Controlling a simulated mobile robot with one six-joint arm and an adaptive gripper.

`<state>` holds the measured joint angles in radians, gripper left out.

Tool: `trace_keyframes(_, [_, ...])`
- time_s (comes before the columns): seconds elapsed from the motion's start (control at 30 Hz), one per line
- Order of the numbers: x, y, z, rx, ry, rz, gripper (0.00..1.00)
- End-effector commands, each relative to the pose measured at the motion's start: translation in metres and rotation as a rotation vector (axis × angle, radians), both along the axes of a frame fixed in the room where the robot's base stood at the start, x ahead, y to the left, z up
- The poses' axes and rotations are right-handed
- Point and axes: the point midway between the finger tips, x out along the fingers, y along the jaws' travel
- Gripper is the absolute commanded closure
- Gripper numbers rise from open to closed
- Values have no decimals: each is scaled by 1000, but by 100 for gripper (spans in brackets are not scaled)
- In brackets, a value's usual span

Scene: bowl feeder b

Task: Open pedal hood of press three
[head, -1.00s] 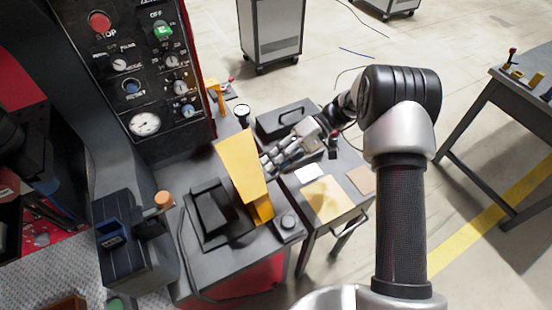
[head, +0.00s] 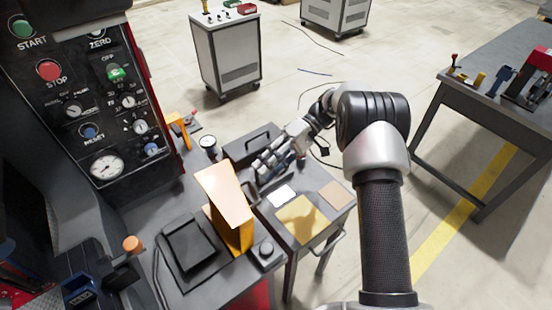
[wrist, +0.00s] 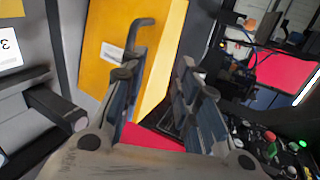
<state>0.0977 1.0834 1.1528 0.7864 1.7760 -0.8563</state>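The yellow-orange hood (head: 223,190) stands raised at the right side of the black pedal (head: 190,245) on the grey bench. The pedal shows uncovered. In the wrist view the hood (wrist: 172,50) fills the upper middle, with a small white label and a dark hooked bar (wrist: 141,24) in front of its face. My gripper (head: 262,168) is behind and right of the hood in the head view.
A side cart (head: 330,222) holds a white card (head: 282,195), a yellow pad (head: 302,219) and a dark case (head: 250,142). A control panel (head: 100,110) stands at left. An orange-topped knob (head: 132,244) rises left of the pedal. The floor at right is open up to another table (head: 510,90).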

Motion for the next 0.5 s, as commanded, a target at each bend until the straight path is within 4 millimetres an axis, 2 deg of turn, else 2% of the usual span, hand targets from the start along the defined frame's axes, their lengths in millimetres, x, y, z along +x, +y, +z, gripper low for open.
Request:
trace_keyframes(0.03, [5,-8,3,-1,-2,-3,70])
trace_keyframes(0.2, [15,-22,12,-1,-1,-1,70])
trace_keyframes(0.5, [18,-28,15,-1,2,1,70])
